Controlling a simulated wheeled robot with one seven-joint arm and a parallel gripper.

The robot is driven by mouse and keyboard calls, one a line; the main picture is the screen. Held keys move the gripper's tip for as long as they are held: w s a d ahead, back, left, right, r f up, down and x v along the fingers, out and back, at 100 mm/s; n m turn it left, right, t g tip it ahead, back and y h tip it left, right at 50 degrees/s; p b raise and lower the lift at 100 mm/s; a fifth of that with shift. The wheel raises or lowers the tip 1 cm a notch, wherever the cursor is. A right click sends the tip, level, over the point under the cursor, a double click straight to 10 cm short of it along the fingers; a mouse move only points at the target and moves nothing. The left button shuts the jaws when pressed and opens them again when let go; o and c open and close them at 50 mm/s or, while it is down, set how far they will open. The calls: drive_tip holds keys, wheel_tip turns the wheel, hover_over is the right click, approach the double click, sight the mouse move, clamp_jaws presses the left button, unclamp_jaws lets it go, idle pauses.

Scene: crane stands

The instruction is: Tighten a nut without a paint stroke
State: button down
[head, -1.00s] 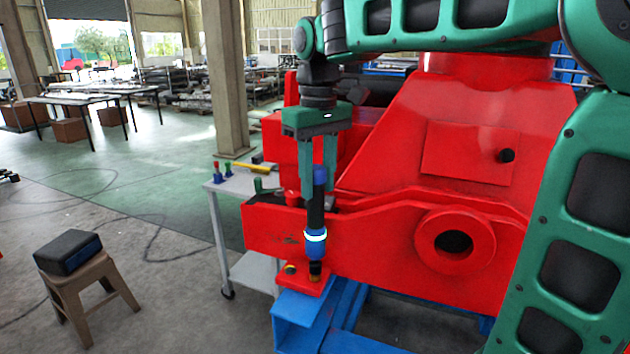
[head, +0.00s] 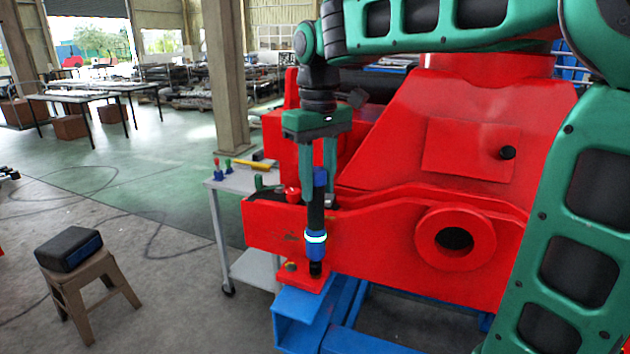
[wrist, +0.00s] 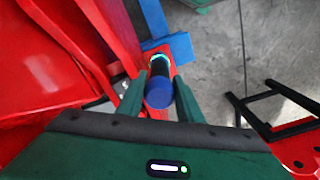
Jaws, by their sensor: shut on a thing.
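My gripper (head: 318,190) is shut on a blue and black nut-driving tool (head: 314,217) with a glowing white-cyan ring. The tool hangs upright, and its dark socket end is at the red foot plate (head: 290,283). The socket covers whatever is under it, and I cannot tell how fully it is seated. One nut (head: 290,267) shows on the plate to the left of the socket; any paint on it is too small to tell. In the wrist view the tool's blue cap (wrist: 159,93) sits between my two fingers.
The large red crane body (head: 390,245) stands close behind and right of the tool. A blue stand (head: 297,311) is under the foot plate. A grey cart (head: 235,182) with small coloured items is at left. A stool (head: 83,277) bears a black box (head: 68,250). Floor between is clear.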

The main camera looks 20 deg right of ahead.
sight(318, 170)
drive_tip(key=shift+f, duration=0.5)
idle(2.9)
drive_tip(key=shift+r, duration=0.1)
drive_tip(key=shift+r, duration=2.55)
